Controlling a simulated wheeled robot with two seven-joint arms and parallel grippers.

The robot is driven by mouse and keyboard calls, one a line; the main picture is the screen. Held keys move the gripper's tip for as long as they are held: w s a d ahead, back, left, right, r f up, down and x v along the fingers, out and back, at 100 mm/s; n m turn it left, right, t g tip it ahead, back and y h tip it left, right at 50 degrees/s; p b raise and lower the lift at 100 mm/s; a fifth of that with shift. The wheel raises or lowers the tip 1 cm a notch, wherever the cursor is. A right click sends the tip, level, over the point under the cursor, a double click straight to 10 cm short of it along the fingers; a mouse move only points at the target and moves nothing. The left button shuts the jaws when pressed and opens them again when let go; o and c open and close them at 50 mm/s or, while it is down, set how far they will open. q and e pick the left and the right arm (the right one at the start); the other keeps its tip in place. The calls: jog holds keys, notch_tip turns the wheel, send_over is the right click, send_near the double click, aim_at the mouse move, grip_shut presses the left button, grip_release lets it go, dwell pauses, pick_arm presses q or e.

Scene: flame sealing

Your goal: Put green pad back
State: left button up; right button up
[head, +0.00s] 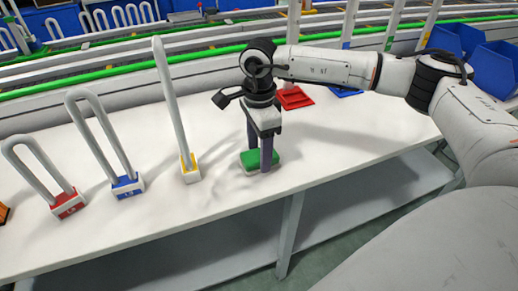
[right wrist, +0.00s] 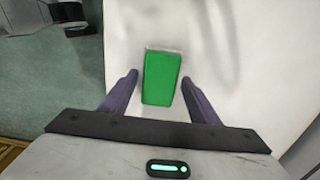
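The green pad (head: 251,158) lies near the front edge of the white table, with a pale layer showing under its green top. It also shows in the right wrist view (right wrist: 162,80) as a green rectangle with a pale far edge. My right gripper (head: 258,168) points down over the pad, one finger on each side. In the right wrist view its fingers (right wrist: 160,79) are spread, with small gaps between them and the pad. It is open and holds nothing. My left gripper is not in view.
Pale looped tubes stand in a red base (head: 67,205), a blue base (head: 127,187) and a yellow-topped base (head: 190,172) to the left. A flat red piece (head: 296,98) lies behind my gripper. Blue bins (head: 490,70) are at the right. The table's right part is clear.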

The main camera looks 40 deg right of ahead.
jog(key=shift+r, duration=0.45)
notch_tip(320, 180, up, 12)
jog(key=shift+f, duration=0.2)
dwell(0.6)
